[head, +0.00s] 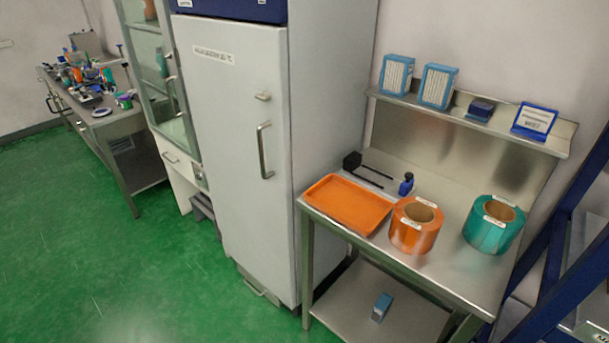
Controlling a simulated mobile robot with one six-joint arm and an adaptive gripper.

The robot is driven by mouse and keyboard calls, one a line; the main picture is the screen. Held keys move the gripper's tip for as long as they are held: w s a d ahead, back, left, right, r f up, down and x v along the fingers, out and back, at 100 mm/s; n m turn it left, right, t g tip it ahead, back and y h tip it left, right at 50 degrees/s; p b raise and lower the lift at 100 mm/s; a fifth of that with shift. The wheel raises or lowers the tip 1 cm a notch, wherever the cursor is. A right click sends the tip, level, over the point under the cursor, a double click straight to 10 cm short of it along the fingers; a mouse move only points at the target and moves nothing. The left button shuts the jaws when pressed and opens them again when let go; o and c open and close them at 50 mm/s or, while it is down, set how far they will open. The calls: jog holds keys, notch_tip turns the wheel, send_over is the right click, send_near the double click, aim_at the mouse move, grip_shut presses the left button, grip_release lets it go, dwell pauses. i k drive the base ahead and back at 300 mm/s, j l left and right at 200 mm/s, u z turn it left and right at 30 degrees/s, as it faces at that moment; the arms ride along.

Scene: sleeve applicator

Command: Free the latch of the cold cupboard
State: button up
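The cold cupboard (235,150) is a tall white cabinet with a blue top panel, standing in the middle of the head view. Its door looks shut. A small latch (263,96) sits on the right side of the door, above a vertical bar handle (264,150). The latch looks roughly horizontal; its exact state is too small to tell. A label (213,55) is on the upper door. My gripper is not in view.
A steel table (455,255) right of the cupboard bears an orange tray (347,203), orange roll (415,226), teal roll (493,224) and small blue bottle (406,184). A glass cabinet (160,75) stands left. The green floor (130,265) in front is clear.

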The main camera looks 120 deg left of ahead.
aim_at(265, 96)
jog(key=u, duration=4.2)
